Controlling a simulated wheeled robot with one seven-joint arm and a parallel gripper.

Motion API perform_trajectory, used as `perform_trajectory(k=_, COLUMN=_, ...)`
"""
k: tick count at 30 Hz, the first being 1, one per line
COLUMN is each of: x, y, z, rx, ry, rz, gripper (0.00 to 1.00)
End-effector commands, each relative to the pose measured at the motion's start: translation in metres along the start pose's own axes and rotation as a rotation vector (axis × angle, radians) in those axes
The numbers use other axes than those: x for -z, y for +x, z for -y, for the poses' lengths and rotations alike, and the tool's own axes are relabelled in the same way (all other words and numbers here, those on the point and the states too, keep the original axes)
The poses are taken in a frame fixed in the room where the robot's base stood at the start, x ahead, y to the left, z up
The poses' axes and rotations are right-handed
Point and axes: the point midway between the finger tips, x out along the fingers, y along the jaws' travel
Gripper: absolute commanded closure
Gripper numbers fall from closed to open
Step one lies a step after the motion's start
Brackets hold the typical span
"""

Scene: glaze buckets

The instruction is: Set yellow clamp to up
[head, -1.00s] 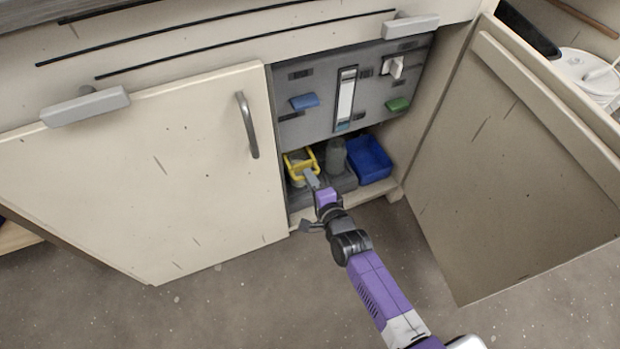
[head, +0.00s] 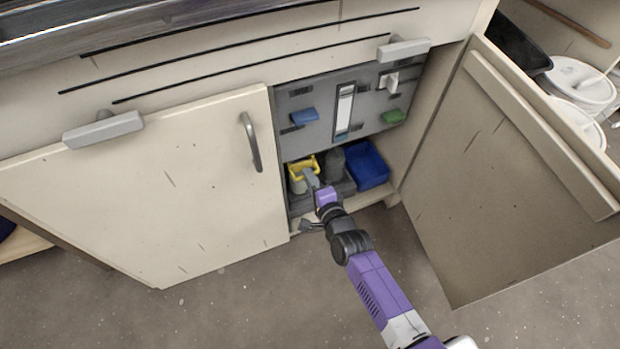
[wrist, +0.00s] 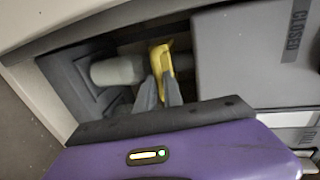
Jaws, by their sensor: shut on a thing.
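The yellow clamp (head: 303,163) is a yellow frame low at the left of the open cabinet bay. It sits at the top of a pale container (head: 299,183). In the wrist view the clamp (wrist: 162,58) shows as a yellow bar directly at the fingertips. My gripper (head: 309,174) reaches into the bay from below and is shut on the clamp. In the wrist view its two grey fingers (wrist: 159,80) meet the lower end of the yellow bar. Part of the clamp and container is hidden behind the fingers.
A grey cylinder (head: 335,164) and a blue bin (head: 367,166) stand right of the clamp. Above is a grey panel (head: 316,126) with blue, green and white handles. The left door (head: 150,190) is closed; the right door (head: 520,180) stands open.

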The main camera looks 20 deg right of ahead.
Motion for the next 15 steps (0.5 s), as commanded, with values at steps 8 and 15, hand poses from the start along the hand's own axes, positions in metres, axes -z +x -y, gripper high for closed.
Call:
perform_trajectory(k=8, x=-0.001, y=-0.006, z=0.022, rx=0.000, ry=-0.001, rz=0.002, gripper=1.00)
perform_trajectory(k=15, x=-0.001, y=-0.005, z=0.023, rx=0.004, ry=-0.001, rz=0.001, gripper=1.00)
